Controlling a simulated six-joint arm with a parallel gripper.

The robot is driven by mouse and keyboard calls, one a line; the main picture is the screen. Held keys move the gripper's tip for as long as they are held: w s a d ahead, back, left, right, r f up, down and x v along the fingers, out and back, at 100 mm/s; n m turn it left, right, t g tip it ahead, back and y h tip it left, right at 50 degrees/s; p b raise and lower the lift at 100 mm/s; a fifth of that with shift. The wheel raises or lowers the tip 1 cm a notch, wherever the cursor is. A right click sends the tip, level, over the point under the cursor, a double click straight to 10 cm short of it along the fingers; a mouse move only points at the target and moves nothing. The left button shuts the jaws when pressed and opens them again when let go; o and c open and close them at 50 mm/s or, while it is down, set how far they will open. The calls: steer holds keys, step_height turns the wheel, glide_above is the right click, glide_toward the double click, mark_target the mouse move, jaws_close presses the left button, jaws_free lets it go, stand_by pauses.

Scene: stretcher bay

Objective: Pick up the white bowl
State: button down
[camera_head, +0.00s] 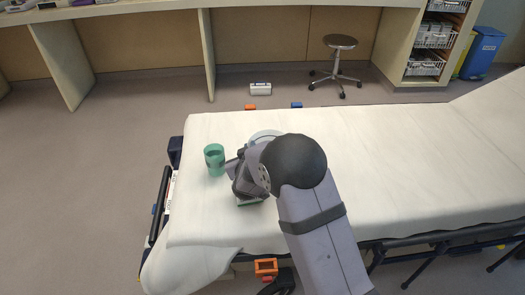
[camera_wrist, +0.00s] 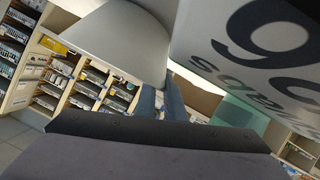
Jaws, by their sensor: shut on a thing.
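The white bowl (camera_head: 265,135) shows in the head view as a pale rim on the stretcher sheet, mostly hidden behind my arm. In the wrist view a smooth pale curved shape, apparently the bowl (camera_wrist: 112,42), fills the upper left. My gripper (camera_wrist: 166,90) has its narrow bluish fingers close together at the lower right edge of this shape, and it appears shut on the bowl's edge. In the head view my gripper (camera_head: 246,180) points down-left over the sheet, its fingertips hidden. Whether the bowl is clear of the sheet cannot be told.
A green cup (camera_head: 214,160) stands just left of my gripper on the stretcher (camera_head: 400,150). A white box with dark lettering (camera_wrist: 255,45) is close at the right in the wrist view. The sheet to the right of my arm is clear.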

steer(key=shift+r, duration=0.15)
step_height(320, 180, up, 10)
steer(key=p, duration=0.2)
steer(key=shift+f, duration=0.25)
stand_by(0.7)
steer(key=shift+r, duration=0.1)
stand_by(0.3)
stand_by(1.4)
